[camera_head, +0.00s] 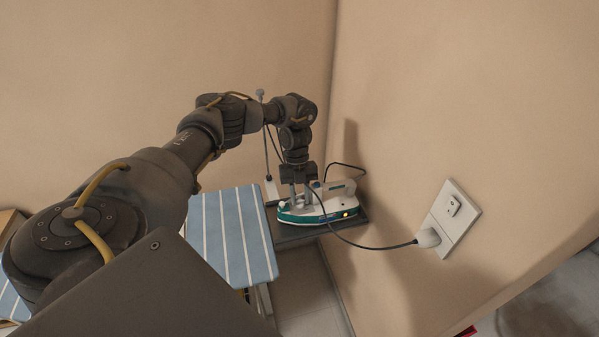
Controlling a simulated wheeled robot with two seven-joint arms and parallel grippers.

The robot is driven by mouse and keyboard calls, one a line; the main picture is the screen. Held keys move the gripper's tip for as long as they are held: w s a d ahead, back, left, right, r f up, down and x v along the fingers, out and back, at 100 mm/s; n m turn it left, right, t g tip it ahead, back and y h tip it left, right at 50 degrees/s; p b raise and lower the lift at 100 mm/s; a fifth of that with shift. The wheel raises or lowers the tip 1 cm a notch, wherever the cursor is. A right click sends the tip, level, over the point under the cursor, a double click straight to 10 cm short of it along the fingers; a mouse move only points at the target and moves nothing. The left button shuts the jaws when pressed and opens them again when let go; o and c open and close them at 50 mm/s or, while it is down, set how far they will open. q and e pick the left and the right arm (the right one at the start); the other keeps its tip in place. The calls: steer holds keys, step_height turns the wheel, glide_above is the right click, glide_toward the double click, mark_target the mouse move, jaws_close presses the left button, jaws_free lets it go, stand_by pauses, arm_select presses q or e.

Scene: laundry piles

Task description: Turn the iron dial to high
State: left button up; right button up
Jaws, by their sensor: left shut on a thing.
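The iron (318,212), white and teal with a small lit yellow light at its right end, sits on a dark rest at the end of the ironing board. My left gripper (299,196) points straight down onto the iron's top, left of its handle. Its fingers are shut on the iron's dial, which they hide, so its setting cannot be read. My right gripper is out of view.
The blue-striped ironing board (232,235) lies left of the iron. A dark cord runs from the iron to a white plug (428,238) in the wall socket (453,205). The wall (480,90) is close on the right. A thin grey pole (266,150) stands behind my left forearm.

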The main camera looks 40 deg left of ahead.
arm_select(q)
steer(key=o, duration=1)
steer(key=shift+c, duration=0.2)
steer(key=p+v, duration=0.5)
steer(key=v, duration=0.5)
steer(key=shift+r, duration=0.4)
steer(key=shift+w, duration=0.1)
